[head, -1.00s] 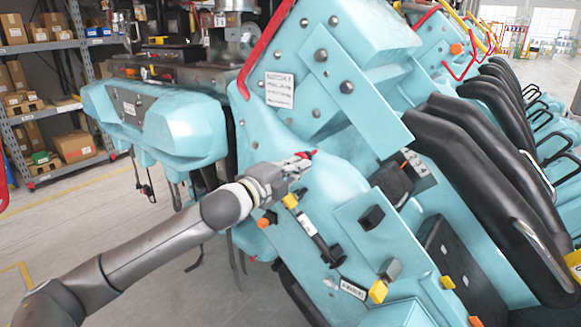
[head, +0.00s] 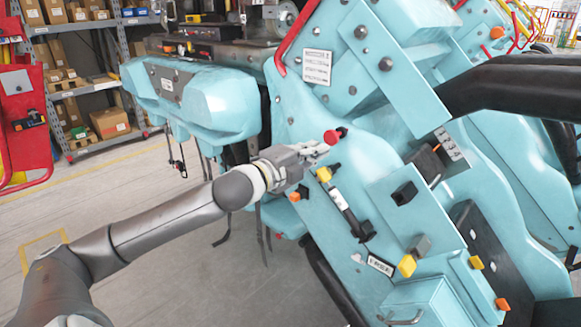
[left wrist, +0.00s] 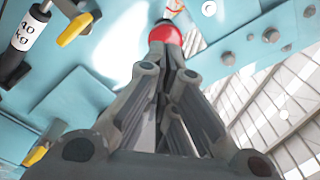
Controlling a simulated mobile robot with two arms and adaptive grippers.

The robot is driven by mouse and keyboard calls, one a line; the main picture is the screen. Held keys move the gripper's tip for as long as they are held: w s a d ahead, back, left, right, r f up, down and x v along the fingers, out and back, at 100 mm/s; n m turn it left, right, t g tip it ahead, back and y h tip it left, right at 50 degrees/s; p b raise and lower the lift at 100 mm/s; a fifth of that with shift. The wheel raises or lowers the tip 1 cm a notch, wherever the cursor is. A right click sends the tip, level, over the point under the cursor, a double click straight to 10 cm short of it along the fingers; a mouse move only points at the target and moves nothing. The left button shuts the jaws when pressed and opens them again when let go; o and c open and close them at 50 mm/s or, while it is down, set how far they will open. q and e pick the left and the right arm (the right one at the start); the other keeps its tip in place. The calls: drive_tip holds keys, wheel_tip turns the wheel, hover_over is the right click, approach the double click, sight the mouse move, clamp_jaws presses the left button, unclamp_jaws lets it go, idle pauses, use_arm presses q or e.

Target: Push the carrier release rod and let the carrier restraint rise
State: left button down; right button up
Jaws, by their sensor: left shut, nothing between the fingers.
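The carrier release rod shows as a red knob (head: 331,136) on the light-blue carrier side; it also shows in the left wrist view (left wrist: 166,40). My left gripper (head: 318,149) is shut and empty, its tips close to the knob's left side. In the left wrist view the closed fingertips (left wrist: 172,58) overlap the knob, and I cannot tell whether they touch it. My right gripper is not in view.
A black cylinder with a yellow end (head: 343,207) and a yellow knob (head: 407,265) lie below the red knob. A red grab rail (head: 290,38) is above. Shelves with boxes (head: 110,120) stand at the back left. The floor at left is open.

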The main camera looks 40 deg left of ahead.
use_arm(q)
drive_tip(key=s+b, duration=0.2)
drive_tip(key=s, duration=0.5)
drive_tip(key=shift+s+a, duration=0.15)
drive_tip(key=shift+a, duration=0.25)
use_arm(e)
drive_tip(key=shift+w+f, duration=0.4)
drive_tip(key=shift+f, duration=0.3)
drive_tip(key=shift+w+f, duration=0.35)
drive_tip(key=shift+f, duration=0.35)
use_arm(q)
drive_tip(key=shift+s+r, duration=0.1)
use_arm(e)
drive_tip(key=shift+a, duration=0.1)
